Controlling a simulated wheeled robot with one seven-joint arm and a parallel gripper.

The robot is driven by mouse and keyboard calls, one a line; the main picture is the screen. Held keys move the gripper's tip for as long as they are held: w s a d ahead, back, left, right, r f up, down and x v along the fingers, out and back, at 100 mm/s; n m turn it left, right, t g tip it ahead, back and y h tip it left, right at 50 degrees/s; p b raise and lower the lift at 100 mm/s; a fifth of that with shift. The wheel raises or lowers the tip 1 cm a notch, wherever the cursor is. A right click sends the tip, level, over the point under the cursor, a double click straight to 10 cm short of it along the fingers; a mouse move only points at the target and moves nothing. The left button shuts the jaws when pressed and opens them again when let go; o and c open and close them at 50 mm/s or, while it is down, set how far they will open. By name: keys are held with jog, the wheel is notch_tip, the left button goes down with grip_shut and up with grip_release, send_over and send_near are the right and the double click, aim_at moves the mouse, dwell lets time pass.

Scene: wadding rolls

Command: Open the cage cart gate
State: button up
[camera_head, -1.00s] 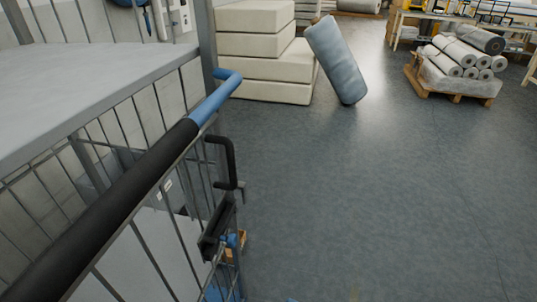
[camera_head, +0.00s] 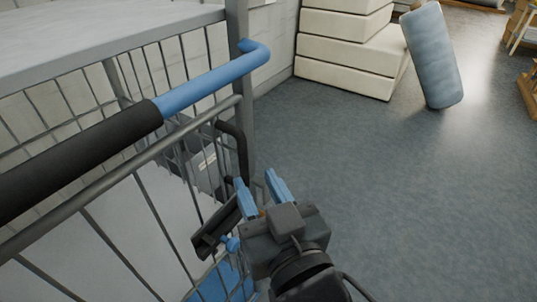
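The cage cart fills the left side, with grey wire bars, a grey post (camera_head: 238,20) and a push bar (camera_head: 80,160) with a black grip and blue end. Its mesh gate (camera_head: 160,235) stands below the bar. A black bent handle (camera_head: 240,150) sits at the cart's right edge. A black block-shaped piece (camera_head: 212,228) is lower on the same edge. My gripper (camera_head: 257,182) is at the lower middle, its two blue fingers apart with nothing seen between them. It is just right of the block-shaped piece and below the bent handle; whether it touches either I cannot tell.
A stack of cream slabs (camera_head: 345,55) stands behind the cart. A tilted blue-grey roll (camera_head: 432,55) stands to its right. The grey floor (camera_head: 420,200) on the right is clear. A wooden item is cut off at the far right edge.

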aim_at(245, 163)
jog(key=shift+p+x, duration=0.5)
jog(key=shift+x, duration=3.05)
jog(key=shift+f, duration=0.1)
grip_shut()
